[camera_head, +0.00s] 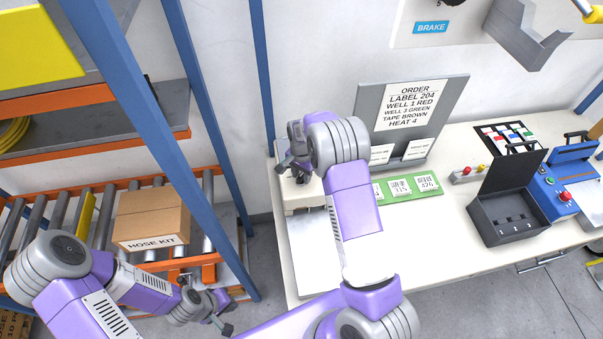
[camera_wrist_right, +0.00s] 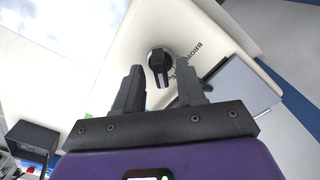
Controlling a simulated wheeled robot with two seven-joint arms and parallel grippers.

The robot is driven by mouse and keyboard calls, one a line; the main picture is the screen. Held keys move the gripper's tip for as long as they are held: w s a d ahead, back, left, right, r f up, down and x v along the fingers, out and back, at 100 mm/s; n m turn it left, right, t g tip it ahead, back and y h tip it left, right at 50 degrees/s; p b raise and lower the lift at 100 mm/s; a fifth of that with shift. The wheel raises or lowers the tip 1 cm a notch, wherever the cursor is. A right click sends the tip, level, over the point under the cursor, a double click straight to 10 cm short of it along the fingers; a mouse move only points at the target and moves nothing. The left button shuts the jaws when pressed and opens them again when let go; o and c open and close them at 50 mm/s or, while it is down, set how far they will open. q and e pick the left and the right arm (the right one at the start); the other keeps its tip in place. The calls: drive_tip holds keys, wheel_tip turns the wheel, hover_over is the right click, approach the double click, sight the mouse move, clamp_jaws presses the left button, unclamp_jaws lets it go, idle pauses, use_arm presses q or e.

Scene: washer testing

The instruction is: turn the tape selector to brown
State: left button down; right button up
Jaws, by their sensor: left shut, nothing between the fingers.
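The tape selector is a round black knob (camera_wrist_right: 160,62) with a pale pointer mark, on a cream housing (camera_wrist_right: 205,25). Lettering that begins "BROW" (camera_wrist_right: 193,58) shows beside the knob, partly hidden by a finger. My right gripper (camera_wrist_right: 160,84) is open, one finger to each side just short of the knob, with nothing between them; I cannot tell whether either touches it. In the head view my right gripper (camera_head: 288,165) is over the cream housing (camera_head: 303,197) at the bench's left end, where the knob is largely hidden. My left gripper (camera_head: 225,322) is shut and empty, low by the conveyor.
An order sign (camera_head: 408,105) reads "TAPE BROWN". A green card strip (camera_head: 412,187), black open box (camera_head: 508,215) and blue machine (camera_head: 552,200) stand along the bench. A blue rack post (camera_head: 205,130) and a carton (camera_head: 150,220) on rollers are at the left.

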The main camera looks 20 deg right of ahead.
drive_tip(key=shift+w, duration=0.1)
drive_tip(key=shift+c, duration=0.3)
clamp_jaws()
drive_tip(key=shift+n, duration=0.3)
drive_tip(key=n+b, duration=0.2)
drive_tip(key=shift+a+f+n, duration=0.1)
drive_tip(key=shift+n, duration=0.2)
drive_tip(key=n+b, duration=0.1)
drive_tip(key=n, duration=0.2)
drive_tip(key=shift+w+n, duration=0.1)
drive_tip(key=shift+n, duration=0.3)
drive_tip(key=n+b, duration=0.2)
drive_tip(key=n, duration=0.3)
drive_tip(key=shift+a, duration=0.1)
drive_tip(key=n+b, duration=0.1)
drive_tip(key=n, duration=0.5)
drive_tip(key=shift+a, duration=0.1)
